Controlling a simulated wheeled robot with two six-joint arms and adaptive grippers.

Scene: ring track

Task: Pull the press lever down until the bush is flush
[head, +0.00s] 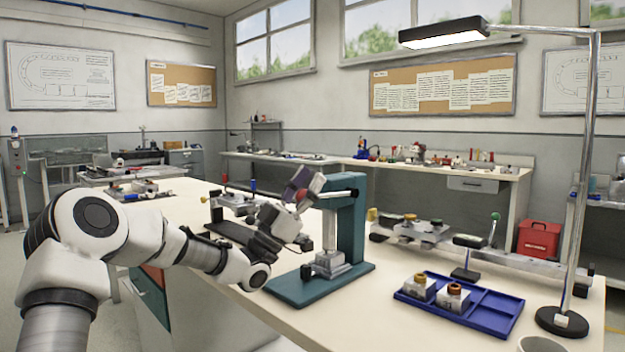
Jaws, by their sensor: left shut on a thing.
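The teal arbor press (352,228) stands on its flat teal base near the front edge of the white bench. A grey metal block (328,265) sits on the press base under the ram. The bush is too small to make out, so I cannot tell how far in it sits. My right gripper is out of view.
A blue divided tray (490,318) with two blocks bearing orange-brown rings lies to the right of the press. A lamp on a round black base (562,322) stands at the far right. A red box (538,240) is behind. Fixtures stand further back.

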